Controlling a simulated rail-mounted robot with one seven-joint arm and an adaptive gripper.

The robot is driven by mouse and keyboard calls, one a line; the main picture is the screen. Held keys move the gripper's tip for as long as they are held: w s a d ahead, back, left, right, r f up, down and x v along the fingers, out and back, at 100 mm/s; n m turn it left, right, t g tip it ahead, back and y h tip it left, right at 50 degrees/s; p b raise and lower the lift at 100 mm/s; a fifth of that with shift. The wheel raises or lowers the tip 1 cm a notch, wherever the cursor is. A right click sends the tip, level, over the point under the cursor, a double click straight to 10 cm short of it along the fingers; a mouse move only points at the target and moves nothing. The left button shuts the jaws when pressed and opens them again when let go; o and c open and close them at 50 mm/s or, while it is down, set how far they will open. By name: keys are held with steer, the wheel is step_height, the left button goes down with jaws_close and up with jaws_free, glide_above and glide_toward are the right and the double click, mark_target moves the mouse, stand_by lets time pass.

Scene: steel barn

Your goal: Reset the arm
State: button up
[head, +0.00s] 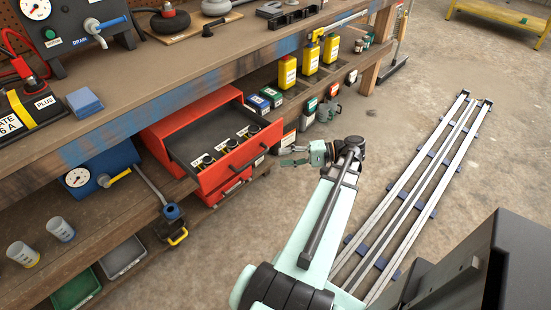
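My arm reaches forward from the bottom of the head view, with a pale green link and a dark wrist joint. My gripper (291,157) is at its end, pointing left toward the red drawer unit (160,145). Its two fingers show a gap between them and hold nothing that I can see. The gripper is to the right of the open drawer (235,173), apart from it in the picture. Several small labelled items lie in that drawer.
The wooden workbench (165,75) runs along the left, with yellow bottles (310,58), a blue gauge box (100,165) and trays (122,255) on its shelves. Floor rails (425,180) lie at right. Concrete floor (385,125) between is clear.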

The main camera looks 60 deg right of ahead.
steer(key=shift+s+d, duration=0.15)
steer(key=shift+s, duration=0.1)
